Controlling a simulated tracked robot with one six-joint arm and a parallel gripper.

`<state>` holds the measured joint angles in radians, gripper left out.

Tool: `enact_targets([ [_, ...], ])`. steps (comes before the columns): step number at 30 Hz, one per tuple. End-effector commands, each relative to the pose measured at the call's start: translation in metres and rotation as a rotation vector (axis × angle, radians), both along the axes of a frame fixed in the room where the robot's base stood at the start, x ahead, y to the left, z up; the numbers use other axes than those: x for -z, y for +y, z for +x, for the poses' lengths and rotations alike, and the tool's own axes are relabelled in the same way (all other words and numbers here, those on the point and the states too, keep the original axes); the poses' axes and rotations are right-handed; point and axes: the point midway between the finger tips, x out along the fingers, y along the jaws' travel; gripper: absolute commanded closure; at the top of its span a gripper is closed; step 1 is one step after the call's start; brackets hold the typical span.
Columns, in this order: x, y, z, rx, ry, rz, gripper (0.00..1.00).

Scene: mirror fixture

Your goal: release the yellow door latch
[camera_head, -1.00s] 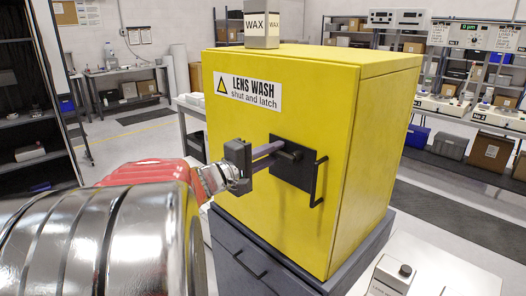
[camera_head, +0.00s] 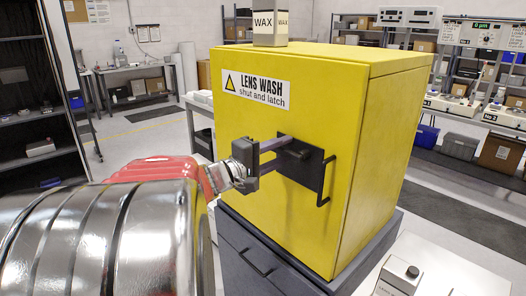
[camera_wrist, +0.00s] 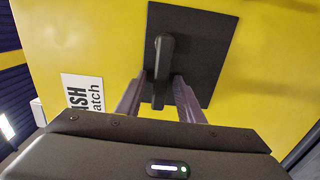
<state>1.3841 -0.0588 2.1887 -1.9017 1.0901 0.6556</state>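The yellow LENS WASH cabinet (camera_head: 270,190) has its door shut, with a black latch plate (camera_head: 307,178) on the front. A black latch lever (camera_wrist: 161,58) stands out from the plate and points down in the wrist view. My gripper (camera_wrist: 158,98) is open at the latch, with one purplish-grey finger on each side of the lever. Small gaps show between the lever and the fingers; whether either finger touches it is unclear. In the head view, my gripper (camera_head: 288,148) reaches the latch from the left. A black bar handle (camera_head: 324,182) is to its right.
A WAX container (camera_head: 269,25) stands on top of the cabinet. The cabinet sits on a dark grey drawer base (camera_head: 250,262). A grey box with a black knob (camera_head: 398,276) is on the bench at lower right. Shelves (camera_head: 38,100) stand at far left.

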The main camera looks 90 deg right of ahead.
Motion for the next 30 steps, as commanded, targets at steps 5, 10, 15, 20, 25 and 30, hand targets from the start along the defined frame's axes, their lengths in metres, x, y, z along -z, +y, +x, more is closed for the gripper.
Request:
enact_targets([
  [5, -0.001, 0.004, 0.006, -0.003, 0.001, -0.001, 0.66],
  [10, -0.001, 0.017, 0.019, -0.004, 0.000, -0.001, 0.66],
  [15, 0.000, 0.032, 0.035, -0.003, -0.001, -0.002, 0.66],
  [20, 0.000, 0.047, 0.050, -0.003, -0.001, -0.001, 0.66],
  [25, 0.000, 0.061, 0.065, -0.002, -0.001, -0.001, 0.66],
  [30, 0.000, 0.075, 0.080, -0.003, -0.001, -0.001, 0.66],
])
